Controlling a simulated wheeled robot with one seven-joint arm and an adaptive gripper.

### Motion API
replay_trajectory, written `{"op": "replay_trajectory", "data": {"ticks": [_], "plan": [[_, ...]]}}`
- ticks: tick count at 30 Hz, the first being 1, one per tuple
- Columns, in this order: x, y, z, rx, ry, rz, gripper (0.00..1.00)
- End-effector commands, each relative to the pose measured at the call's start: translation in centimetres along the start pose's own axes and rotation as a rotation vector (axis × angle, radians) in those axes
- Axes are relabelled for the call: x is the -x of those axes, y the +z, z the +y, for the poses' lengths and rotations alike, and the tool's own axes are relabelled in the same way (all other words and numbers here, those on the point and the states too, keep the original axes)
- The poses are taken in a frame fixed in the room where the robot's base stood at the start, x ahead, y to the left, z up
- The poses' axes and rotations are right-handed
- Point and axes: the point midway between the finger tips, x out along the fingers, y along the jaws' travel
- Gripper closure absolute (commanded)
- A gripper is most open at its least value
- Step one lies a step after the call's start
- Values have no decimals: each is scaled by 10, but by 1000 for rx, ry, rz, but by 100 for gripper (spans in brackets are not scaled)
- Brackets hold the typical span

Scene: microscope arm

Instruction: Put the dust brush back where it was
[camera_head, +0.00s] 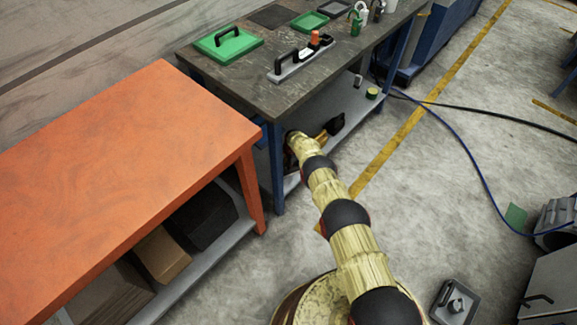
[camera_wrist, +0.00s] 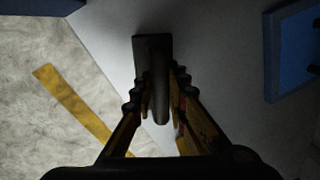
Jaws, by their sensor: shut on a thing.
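My gripper (camera_wrist: 160,90) is shut on a dark, long-handled thing, which I take to be the dust brush (camera_wrist: 153,50). Its wider dark end points away from the fingers in the wrist view. In the head view, my arm reaches under the dark-topped workbench (camera_head: 235,75). A black shape (camera_head: 337,123) beside the yellow finger there looks like the held brush. It is over the workbench's grey lower shelf (camera_head: 330,97), near the front edge. I cannot tell whether the brush touches the shelf.
A blue bin (camera_wrist: 290,55) stands on the shelf at right in the wrist view. A small green-and-dark roll (camera_head: 372,93) sits at the shelf's far end. The blue bench leg (camera_head: 277,170) is close to my arm. An orange table (camera_head: 120,140) stands at left.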

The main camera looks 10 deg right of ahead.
Motion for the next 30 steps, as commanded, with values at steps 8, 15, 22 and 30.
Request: {"op": "replay_trajectory", "data": {"ticks": [8, 15, 22, 30], "plan": [[-3, 0, 2, 0, 2, -1, 84], [-3, 0, 2, 0, 2, -1, 70], [-3, 0, 1, 0, 2, 0, 67], [2, 0, -1, 0, 0, 0, 67]]}}
